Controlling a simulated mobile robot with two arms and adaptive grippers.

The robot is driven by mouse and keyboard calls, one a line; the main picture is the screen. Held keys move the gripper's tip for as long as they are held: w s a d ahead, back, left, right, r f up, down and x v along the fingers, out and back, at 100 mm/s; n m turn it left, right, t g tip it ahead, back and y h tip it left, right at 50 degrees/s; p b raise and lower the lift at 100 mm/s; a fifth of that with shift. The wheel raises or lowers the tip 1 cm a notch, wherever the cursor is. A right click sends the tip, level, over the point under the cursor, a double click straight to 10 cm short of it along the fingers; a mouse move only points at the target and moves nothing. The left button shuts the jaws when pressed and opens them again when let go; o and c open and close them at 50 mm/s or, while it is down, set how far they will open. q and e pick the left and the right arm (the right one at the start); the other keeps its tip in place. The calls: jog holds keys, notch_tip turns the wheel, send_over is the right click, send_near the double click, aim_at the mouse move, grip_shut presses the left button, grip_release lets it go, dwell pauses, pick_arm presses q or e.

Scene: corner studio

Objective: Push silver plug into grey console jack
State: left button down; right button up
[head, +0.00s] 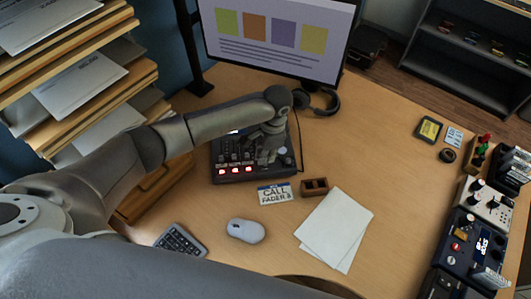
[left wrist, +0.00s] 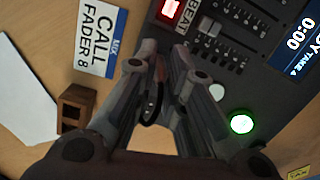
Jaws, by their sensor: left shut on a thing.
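The dark grey console (head: 232,174) sits on the desk below the monitor, with a row of red lit buttons along its front. Its faders and a green lit button show in the left wrist view (left wrist: 225,70). My left gripper (head: 268,152) is over the console's right part. In the left wrist view my left gripper (left wrist: 165,95) is shut on a slim piece, mostly hidden between the fingers, which I take for the silver plug. Its silver tip and the jack cannot be made out. My right gripper is not in view.
A "CALL FADER 8" card (head: 275,193), a small brown box (head: 314,187), white papers (head: 335,228) and a mouse (head: 246,230) lie in front of the console. Headphones (head: 322,103) lie behind it. More devices (head: 470,235) line the right edge. The desk's middle right is clear.

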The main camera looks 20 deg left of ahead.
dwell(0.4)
pick_arm(q)
jog(key=shift+r+p, duration=0.1)
jog(key=shift+p, duration=0.3)
dwell(0.6)
jog(key=shift+p, duration=0.45)
jog(key=shift+f, duration=0.7)
jog(key=c, duration=1.4)
grip_release()
jog(key=r, duration=0.4)
jog(key=d+r, duration=0.1)
jog(key=r, duration=0.7)
jog(key=shift+w+d, duration=0.15)
jog(key=shift+w, duration=0.2)
